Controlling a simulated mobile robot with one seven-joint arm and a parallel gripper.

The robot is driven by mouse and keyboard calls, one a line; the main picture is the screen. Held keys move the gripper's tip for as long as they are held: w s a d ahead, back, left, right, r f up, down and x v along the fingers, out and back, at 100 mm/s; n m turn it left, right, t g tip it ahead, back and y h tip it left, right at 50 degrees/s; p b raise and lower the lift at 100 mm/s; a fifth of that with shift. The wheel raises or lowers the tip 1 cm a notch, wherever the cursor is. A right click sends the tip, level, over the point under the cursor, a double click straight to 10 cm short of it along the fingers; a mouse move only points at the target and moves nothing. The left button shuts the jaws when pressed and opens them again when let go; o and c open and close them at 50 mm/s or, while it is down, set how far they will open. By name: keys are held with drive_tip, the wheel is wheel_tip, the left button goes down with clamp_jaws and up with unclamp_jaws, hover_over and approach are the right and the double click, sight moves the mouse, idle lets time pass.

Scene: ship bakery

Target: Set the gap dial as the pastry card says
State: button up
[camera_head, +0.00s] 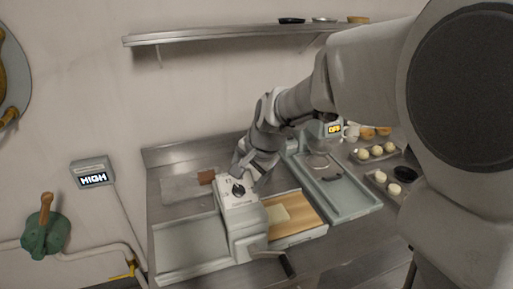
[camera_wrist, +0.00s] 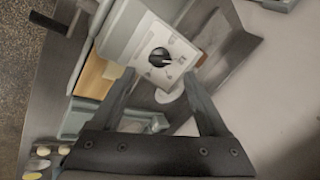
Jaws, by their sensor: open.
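The gap dial is a black round knob (camera_head: 238,190) on the pale, marked top panel of the dough-rolling machine (camera_head: 245,225). In the wrist view the dial (camera_wrist: 160,57) shows face-on, with a light pointer mark toward the right; the markings around it are too small to read. My gripper (camera_wrist: 158,74) is open, its two fingers spread on either side of the panel's near part, with nothing between them. In the head view my gripper (camera_head: 247,166) is just behind and above the dial. I cannot make out a readable pastry card in either view.
A pale dough sheet (camera_head: 279,213) lies on the machine's wooden board. A crank handle (camera_head: 287,264) sticks out in front. A brown block (camera_head: 206,177) sits behind left. Dough balls (camera_head: 377,151) lie right.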

drive_tip(key=v, duration=1.2)
drive_tip(key=shift+r, duration=0.15)
drive_tip(key=shift+s, duration=0.1)
drive_tip(key=s+d+f+n+h, duration=0.1)
drive_tip(key=s+d+n, duration=0.3)
drive_tip(key=s, duration=0.5)
drive_tip(key=s+d+f+n+t+h, duration=0.1)
drive_tip(key=s+d+f+n, duration=0.2)
drive_tip(key=s, duration=0.5)
drive_tip(key=d+n, duration=0.1)
drive_tip(key=d, duration=0.1)
drive_tip(key=shift+s+d+h, duration=0.3)
drive_tip(key=shift+s+h, duration=0.1)
drive_tip(key=shift+f, duration=0.1)
